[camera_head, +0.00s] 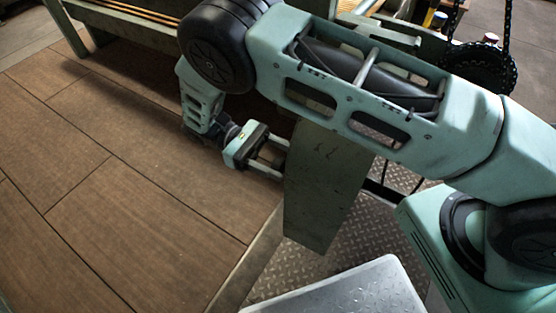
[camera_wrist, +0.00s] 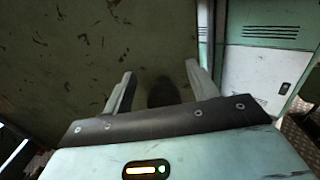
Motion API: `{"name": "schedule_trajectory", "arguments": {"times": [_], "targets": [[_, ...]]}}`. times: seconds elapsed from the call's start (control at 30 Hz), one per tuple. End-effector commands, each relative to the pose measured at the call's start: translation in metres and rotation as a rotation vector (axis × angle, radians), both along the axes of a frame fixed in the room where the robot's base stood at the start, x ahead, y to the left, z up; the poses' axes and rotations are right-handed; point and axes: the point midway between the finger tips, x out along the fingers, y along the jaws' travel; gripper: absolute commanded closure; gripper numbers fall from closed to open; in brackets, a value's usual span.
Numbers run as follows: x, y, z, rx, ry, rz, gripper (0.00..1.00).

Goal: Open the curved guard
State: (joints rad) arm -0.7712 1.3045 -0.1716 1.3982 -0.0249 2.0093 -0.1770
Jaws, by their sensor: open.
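A dull green, scuffed panel (camera_head: 322,190), which appears to be the guard, stands in the middle of the head view, partly behind my arm. Its lower part shows above the metal floor. I cannot make out its curve or a handle. In the wrist view its scratched face (camera_wrist: 90,50) fills the upper left and middle. My gripper (camera_head: 280,161) is at the panel's left side, with its fingers pointing towards it. In the wrist view my gripper (camera_wrist: 160,70) has its two fingers spread, with nothing between them except a dark shadow on the panel. I cannot tell whether the fingertips touch it.
Brown wooden boards (camera_head: 130,190) cover the left, with an edge running down beside the diamond-plate floor (camera_head: 340,255). A green bench-like frame (camera_head: 130,22) stands at the back. A black chain and wheel (camera_head: 482,68) hang at the upper right.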

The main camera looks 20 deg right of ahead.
Motion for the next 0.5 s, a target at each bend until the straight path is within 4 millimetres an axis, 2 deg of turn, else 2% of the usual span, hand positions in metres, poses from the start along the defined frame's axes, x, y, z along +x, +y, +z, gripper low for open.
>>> {"name": "schedule_trajectory", "arguments": {"times": [0.03,0.5], "targets": [[0.0,0.0,0.012,0.0,0.0,0.0,0.41],[0.0,0.0,0.073,0.001,0.001,-0.001,0.41]]}}
